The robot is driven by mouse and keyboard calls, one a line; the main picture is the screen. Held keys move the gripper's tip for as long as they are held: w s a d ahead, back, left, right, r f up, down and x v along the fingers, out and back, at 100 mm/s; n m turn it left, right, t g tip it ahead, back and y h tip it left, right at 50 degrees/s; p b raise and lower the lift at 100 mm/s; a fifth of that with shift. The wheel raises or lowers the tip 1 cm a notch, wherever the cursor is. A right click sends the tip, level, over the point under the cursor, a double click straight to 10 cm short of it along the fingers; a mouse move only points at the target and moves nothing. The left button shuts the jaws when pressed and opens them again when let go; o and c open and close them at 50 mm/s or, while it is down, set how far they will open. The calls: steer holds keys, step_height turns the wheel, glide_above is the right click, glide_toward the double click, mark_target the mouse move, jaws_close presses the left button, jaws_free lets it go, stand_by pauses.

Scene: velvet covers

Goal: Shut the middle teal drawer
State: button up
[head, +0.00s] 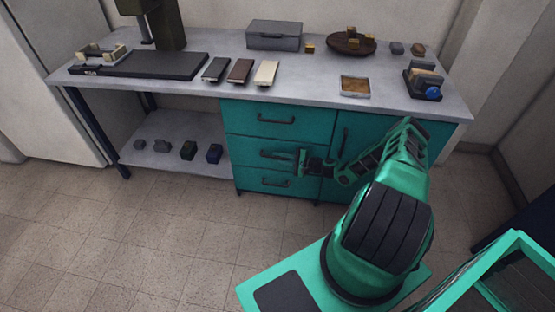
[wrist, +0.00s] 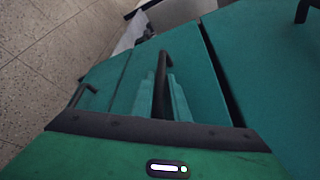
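The middle teal drawer (head: 249,153) is in the left column of the cabinet, between two other drawers. It looks close to flush in the head view; a dark seam runs along one side of it in the wrist view, and I cannot tell how far out it stands. My gripper (head: 287,156) is at its front, reaching in from the right. In the wrist view the dark handle (wrist: 163,66) of the middle drawer runs between my two teal fingers (wrist: 163,97). I cannot tell whether they are clamped on it.
The top drawer handle (head: 277,120) and bottom drawer handle (head: 275,183) are close above and below. A cabinet door with a vertical handle (head: 344,140) is to the right. The worktop (head: 310,72) overhangs, carrying a grey box (head: 274,36) and small items. Floor in front is clear.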

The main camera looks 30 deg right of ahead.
steer(key=v, duration=1)
steer(key=shift+s+d, duration=0.25)
